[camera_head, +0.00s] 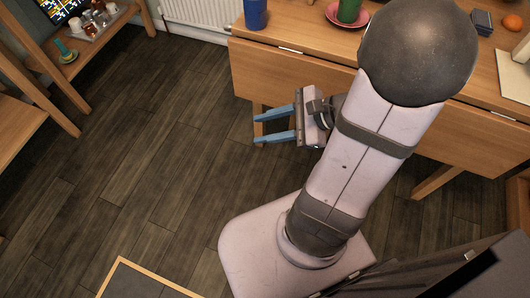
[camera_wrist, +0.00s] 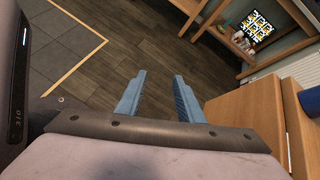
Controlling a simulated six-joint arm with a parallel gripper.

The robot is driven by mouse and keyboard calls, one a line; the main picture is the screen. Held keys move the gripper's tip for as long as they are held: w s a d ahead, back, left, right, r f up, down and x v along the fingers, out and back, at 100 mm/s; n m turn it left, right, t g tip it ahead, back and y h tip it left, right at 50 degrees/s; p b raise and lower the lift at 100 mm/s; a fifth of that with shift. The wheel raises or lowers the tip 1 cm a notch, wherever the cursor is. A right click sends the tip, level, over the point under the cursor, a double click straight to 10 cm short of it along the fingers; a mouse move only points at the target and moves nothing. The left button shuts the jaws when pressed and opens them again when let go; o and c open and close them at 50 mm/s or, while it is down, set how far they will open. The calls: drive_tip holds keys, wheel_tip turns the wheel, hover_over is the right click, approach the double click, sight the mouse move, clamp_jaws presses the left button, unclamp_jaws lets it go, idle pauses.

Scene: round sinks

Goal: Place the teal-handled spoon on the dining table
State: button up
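A small teal upright item (camera_head: 61,46) stands at a green dish on the low wooden unit at the far left; it may be the teal-handled spoon, but it is too small to be sure. It also shows small in the wrist view (camera_wrist: 248,22). The dining table (camera_head: 300,32), light wood, is at the upper right, partly hidden by my arm. My gripper (camera_head: 257,128) has two blue fingers, apart and empty, pointing left in front of the table's hanging front panel. The fingers also show in the wrist view (camera_wrist: 160,77), with only floor between them.
On the table are a blue cup (camera_head: 255,14), a green cup (camera_head: 349,11) on a pink saucer (camera_head: 334,17), a dark box (camera_head: 482,21) and an orange (camera_head: 514,21). A tray of cups (camera_head: 91,27) is on the left unit. Dark floor (camera_head: 150,150) between is clear.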

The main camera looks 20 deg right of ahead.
drive_tip(key=s+a+f+n+g+h, duration=0.1)
drive_tip(key=s+f+n+g+h, duration=0.1)
drive_tip(key=n, duration=0.8)
drive_tip(key=s+a+f+n+g+h, duration=0.1)
drive_tip(key=n+g+h, duration=0.3)
drive_tip(key=n, duration=0.7)
drive_tip(key=s+f+h, duration=0.1)
drive_tip(key=h, duration=0.1)
drive_tip(key=shift+s+a+f+h, duration=0.25)
drive_tip(key=shift+s+h, duration=0.05)
drive_tip(key=shift+h, duration=0.1)
wheel_tip(320, 180, up, 28)
drive_tip(key=p, duration=2.8)
drive_tip(key=shift+r, duration=0.25)
